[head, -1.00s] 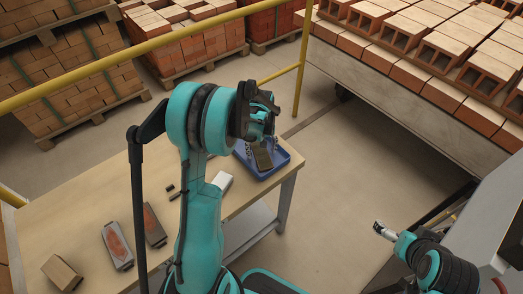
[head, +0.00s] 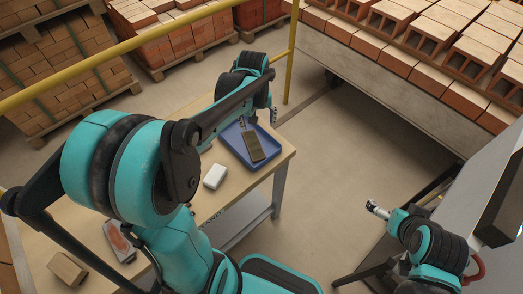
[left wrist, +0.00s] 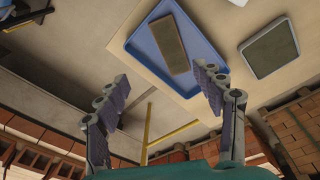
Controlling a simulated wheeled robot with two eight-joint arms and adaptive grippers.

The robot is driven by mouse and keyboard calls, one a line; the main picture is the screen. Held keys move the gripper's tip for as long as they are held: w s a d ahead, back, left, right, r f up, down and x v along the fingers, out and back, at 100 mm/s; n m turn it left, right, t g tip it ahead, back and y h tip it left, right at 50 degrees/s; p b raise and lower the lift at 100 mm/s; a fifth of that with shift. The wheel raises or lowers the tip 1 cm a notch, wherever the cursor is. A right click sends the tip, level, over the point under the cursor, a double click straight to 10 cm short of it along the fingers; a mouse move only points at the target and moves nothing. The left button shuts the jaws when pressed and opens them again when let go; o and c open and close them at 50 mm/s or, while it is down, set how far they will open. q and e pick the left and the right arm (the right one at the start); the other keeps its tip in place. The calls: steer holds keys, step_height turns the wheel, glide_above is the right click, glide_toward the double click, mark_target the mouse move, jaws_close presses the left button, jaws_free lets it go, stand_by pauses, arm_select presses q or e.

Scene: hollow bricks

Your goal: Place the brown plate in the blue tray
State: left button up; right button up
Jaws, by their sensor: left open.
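The brown plate (head: 254,147) lies inside the blue tray (head: 232,151) on the table. In the left wrist view the plate (left wrist: 168,44) rests at a slant on the floor of the tray (left wrist: 203,55), apart from my fingers. My left gripper (head: 272,115) is at the far right side of the tray, partly hidden behind its own arm. In the left wrist view its two fingers (left wrist: 163,98) are spread wide with nothing between them. My right gripper (head: 376,210) is off to the right, away from the table; its jaws are too small to read.
A white block (head: 215,176) stands on the table close to the tray. A yellow rail (head: 150,48) runs behind the table. Stacked bricks fill the back; the floor right of the table is clear.

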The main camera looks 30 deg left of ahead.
arm_select(q)
steer(key=s+d+r+m+t, duration=0.2)
steer(key=s+d+m, duration=0.1)
steer(key=s, duration=0.4)
steer(key=s+d+r+m+t, duration=0.1)
steer(key=s+d+m+t, duration=0.2)
steer(key=s+d, duration=0.3)
steer(key=shift+s+r+m+t, duration=0.3)
steer(key=shift+s+r+m, duration=0.1)
steer(key=shift+s, duration=0.3)
steer(key=shift+f, duration=0.15)
steer(key=shift+f+b, duration=0.3)
steer(key=shift+b, duration=0.1)
